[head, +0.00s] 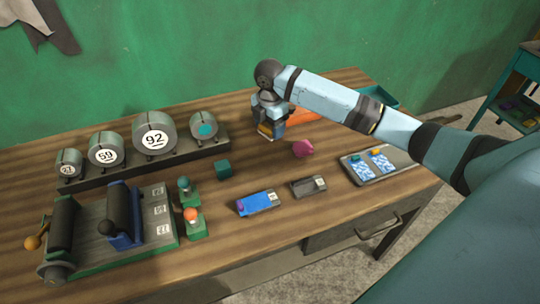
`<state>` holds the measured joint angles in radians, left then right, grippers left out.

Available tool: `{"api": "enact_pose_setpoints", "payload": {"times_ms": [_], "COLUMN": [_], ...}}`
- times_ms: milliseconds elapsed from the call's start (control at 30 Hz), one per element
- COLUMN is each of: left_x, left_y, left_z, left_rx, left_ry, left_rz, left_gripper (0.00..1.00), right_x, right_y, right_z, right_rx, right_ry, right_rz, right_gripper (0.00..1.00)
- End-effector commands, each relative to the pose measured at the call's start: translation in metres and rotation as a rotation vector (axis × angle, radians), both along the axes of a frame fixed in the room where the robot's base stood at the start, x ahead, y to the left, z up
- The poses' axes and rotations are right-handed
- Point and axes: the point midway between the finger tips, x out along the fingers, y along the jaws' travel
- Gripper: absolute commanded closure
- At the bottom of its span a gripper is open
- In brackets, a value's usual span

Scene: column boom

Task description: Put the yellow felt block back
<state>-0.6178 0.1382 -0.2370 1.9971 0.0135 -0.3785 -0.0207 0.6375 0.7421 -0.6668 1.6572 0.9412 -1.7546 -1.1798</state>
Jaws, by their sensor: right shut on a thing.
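My right gripper (269,131) hangs fingers-down over the back middle of the table, shut on a small yellow block (265,131). I take it for the yellow felt block; only a yellow edge shows between the fingers, and the rest is hidden. I cannot tell whether it touches the table. My left gripper is not in view.
A grey tray (397,168) with blue cards and small pieces lies at the right. A pink piece (303,148), dark green cube (223,170), blue box (258,203) and dark box (308,186) lie in front. Numbered rolls (155,134) stand left, behind a roller device (110,232).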

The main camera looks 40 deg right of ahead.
Motion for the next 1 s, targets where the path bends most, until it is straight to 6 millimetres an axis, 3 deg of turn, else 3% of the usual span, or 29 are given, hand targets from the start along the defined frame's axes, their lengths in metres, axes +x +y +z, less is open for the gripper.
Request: {"api": "enact_pose_setpoints", "payload": {"times_ms": [100,300,533,800,1000], "left_x": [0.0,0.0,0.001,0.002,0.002], "left_y": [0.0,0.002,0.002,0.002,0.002], "left_z": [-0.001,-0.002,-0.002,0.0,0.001], "left_rx": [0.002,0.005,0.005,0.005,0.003], "left_ry": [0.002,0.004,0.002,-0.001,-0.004], "left_rz": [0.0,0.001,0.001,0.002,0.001], "left_gripper": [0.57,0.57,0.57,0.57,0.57], "right_x": [-0.001,0.0,0.0,0.0,0.0], "right_y": [0.001,0.001,0.0,0.0,0.0], "right_z": [-0.033,-0.071,-0.088,-0.123,-0.123], "right_rx": [0.0,0.001,0.0,0.0,0.0], "right_ry": [0.004,0.001,0.001,0.0,-0.001], "right_rz": [-0.001,-0.001,0.0,-0.001,0.0], "right_gripper": [0.59,0.59,0.59,0.59,0.59]}}
